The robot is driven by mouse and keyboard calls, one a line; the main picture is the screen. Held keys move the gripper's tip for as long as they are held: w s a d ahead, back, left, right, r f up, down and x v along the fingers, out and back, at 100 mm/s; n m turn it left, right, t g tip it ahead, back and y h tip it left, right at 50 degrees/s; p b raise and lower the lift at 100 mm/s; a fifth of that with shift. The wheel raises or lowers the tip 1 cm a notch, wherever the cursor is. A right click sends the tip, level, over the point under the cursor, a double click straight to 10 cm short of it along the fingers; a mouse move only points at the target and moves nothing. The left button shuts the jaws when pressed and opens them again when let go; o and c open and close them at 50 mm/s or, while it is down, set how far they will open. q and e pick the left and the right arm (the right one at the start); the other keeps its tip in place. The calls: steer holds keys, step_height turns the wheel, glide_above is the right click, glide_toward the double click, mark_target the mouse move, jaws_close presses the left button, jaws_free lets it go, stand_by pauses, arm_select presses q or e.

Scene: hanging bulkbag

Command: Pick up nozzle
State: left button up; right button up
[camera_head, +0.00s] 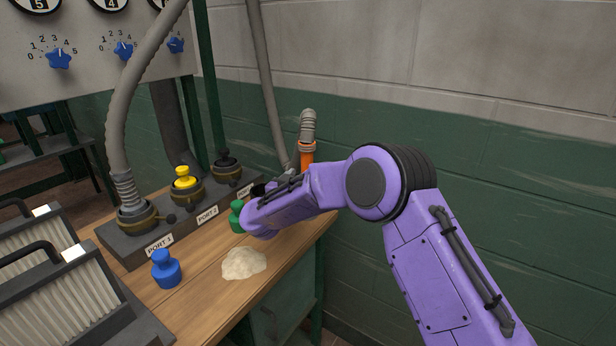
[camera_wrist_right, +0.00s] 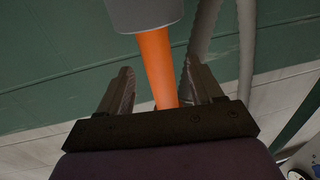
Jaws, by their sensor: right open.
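The nozzle (camera_head: 307,152) is an orange tube with a grey ribbed hose end on top, upright near the wall beyond the table's back right. In the right wrist view the orange tube (camera_wrist_right: 156,62) runs between the two fingers, with a wider grey part (camera_wrist_right: 143,14) at the top of the picture. My right gripper (camera_wrist_right: 160,88) is open around the tube, with gaps visible on both sides. In the head view my purple right arm hides most of this gripper and the nozzle's lower part. My left gripper is not in view.
The wooden table (camera_head: 200,308) holds a blue plug (camera_head: 166,270), a green plug (camera_head: 237,217) and a pale powder heap (camera_head: 244,264). A port block (camera_head: 135,248) carries a grey hose (camera_head: 134,90) and a yellow plug (camera_head: 185,178). Filter panels (camera_head: 62,305) stand at front left.

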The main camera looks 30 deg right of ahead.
steer(key=p+x, duration=0.1)
steer(key=x, duration=0.4)
steer(key=shift+a, duration=0.1)
steer(key=shift+d, duration=0.25)
